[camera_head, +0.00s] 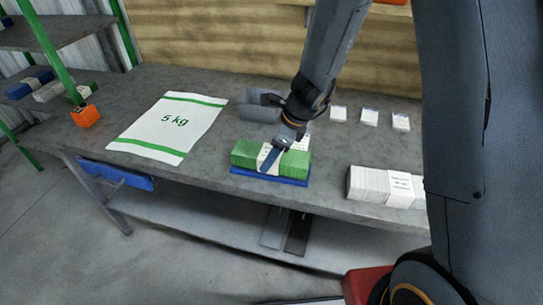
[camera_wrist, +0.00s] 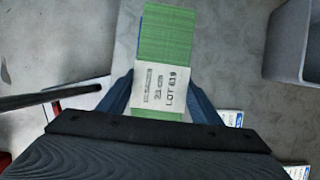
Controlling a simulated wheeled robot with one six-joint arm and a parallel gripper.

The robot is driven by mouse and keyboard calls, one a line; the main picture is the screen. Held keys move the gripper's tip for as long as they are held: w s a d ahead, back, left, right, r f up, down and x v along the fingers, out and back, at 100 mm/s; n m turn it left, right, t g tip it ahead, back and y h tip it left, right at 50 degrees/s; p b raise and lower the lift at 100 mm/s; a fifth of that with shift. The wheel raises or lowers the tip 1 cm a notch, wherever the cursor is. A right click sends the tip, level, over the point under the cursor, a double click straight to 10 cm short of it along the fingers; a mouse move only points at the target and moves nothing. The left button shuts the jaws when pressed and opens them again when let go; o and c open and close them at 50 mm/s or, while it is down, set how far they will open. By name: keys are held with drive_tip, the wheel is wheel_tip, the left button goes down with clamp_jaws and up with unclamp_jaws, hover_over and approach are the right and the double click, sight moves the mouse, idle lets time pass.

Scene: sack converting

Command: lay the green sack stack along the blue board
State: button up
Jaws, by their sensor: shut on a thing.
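The green sack stack (camera_head: 243,153) has a white paper band around its middle. In the wrist view the stack (camera_wrist: 167,38) runs lengthwise away from me, its band printed with a lot number. My gripper (camera_head: 272,155) is shut on the stack across the band, one blue finger on each side in the wrist view (camera_wrist: 160,102). The blue board (camera_head: 270,178) shows as a strip under the stack's near side, near the bench's front edge. Stack and board look roughly parallel. Most of the board is hidden, and I cannot tell whether the stack touches it.
A white 5 kg sack (camera_head: 172,126) lies flat to the left. A grey bin (camera_head: 256,108) stands behind the stack. A banded white stack (camera_head: 370,184) lies to the right, and small white labelled cards (camera_head: 370,117) lie behind it. An orange object (camera_head: 85,116) sits far left.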

drive_tip(key=shift+f, duration=0.2)
drive_tip(key=shift+f, duration=0.15)
drive_tip(key=o, duration=1.4)
drive_tip(key=shift+c, duration=0.2)
